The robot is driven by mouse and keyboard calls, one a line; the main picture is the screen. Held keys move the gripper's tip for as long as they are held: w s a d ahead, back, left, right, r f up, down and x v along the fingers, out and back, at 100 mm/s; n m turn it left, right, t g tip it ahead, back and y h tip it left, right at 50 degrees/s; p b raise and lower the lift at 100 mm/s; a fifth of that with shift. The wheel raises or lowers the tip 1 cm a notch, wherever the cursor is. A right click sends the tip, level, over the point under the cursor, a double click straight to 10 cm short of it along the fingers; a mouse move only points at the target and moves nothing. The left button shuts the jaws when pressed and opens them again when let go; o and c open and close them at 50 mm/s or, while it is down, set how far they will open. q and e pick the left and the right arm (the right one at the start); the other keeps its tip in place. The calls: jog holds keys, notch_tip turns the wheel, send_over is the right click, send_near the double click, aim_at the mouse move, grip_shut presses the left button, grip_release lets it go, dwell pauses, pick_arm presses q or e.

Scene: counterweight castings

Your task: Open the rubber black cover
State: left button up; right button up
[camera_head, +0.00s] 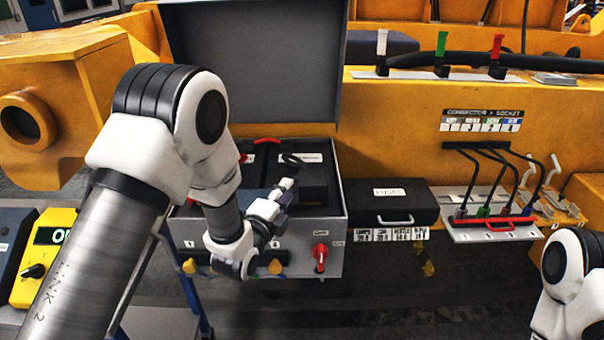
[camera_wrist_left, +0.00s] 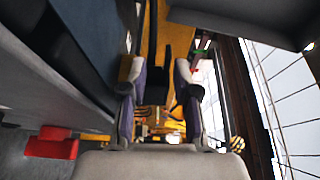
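An open grey metal box (camera_head: 330,228) holds dark batteries with white labels. A black block (camera_head: 314,188) stands in its right part, and a small black loop (camera_head: 292,160) lies behind my gripper. I cannot tell for sure which of these is the rubber black cover. My left gripper (camera_head: 288,188) reaches over the box's front, close to the left of the black block. In the left wrist view the two fingers (camera_wrist_left: 160,68) are apart with nothing held between them. My right gripper is out of view; only part of that arm shows at lower right.
The box's grey lid (camera_head: 255,60) stands raised behind it. A black fuse case (camera_head: 392,205) and a connector panel (camera_head: 490,230) lie to the right. A yellow meter (camera_head: 45,250) is at left.

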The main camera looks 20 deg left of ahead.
aim_at(293, 176)
pick_arm(q)
jog(key=shift+w+a+r+p, duration=0.15)
jog(key=shift+w+r+p, duration=0.85)
jog(key=shift+w, duration=0.25)
jog(key=shift+w+d+f, duration=0.2)
jog(key=shift+w+f, duration=0.05)
jog(key=shift+w, duration=0.35)
jog(key=shift+w+d+f, duration=0.2)
jog(key=shift+w, duration=0.35)
jog(key=shift+w+f, duration=0.25)
jog(key=shift+w, duration=0.05)
jog(key=shift+s+a+r, duration=0.2)
jog(key=shift+s, duration=0.2)
grip_shut()
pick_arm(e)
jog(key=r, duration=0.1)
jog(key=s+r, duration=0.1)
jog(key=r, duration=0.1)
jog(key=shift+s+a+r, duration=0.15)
